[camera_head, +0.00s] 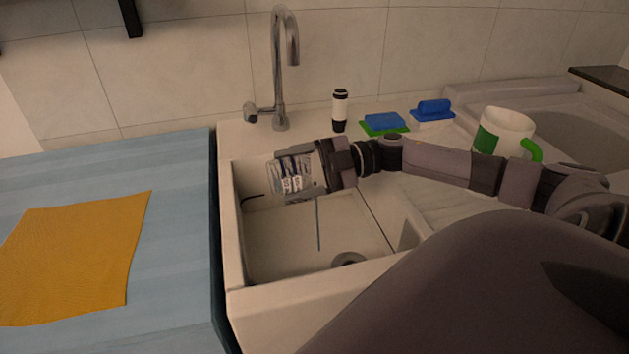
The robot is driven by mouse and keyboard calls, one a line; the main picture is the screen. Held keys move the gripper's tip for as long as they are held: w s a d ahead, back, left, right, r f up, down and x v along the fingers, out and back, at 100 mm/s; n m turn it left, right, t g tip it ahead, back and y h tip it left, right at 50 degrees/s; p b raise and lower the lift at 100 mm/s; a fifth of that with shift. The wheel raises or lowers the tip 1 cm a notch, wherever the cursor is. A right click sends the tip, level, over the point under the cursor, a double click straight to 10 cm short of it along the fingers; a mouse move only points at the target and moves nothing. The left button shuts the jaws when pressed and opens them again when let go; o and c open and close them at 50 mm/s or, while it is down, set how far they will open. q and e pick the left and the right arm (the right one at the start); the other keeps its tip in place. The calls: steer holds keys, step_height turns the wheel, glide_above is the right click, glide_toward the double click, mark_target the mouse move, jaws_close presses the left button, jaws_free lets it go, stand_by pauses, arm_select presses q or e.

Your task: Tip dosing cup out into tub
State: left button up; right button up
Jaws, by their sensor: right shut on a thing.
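A clear cup with printed markings, which looks like the dosing cup (288,178), lies tilted on its side above the sink basin, its open end not clearly visible. My right gripper (318,166) reaches in from the right and is shut on it. My left gripper is out of view.
A chrome tap (282,75) stands behind the basin. A black-and-white bottle (339,110), a blue-and-green sponge (385,123), a blue brush-like thing (433,110) and a white-and-green mug (503,131) stand along the back. An orange cloth (75,258) lies on the blue counter (175,250).

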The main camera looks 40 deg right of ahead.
steer(key=shift+d+y, duration=0.1)
steer(key=shift+y, duration=0.2)
steer(key=shift+s+r+t, duration=0.1)
steer(key=shift+r+t, duration=0.2)
steer(key=shift+r, duration=0.05)
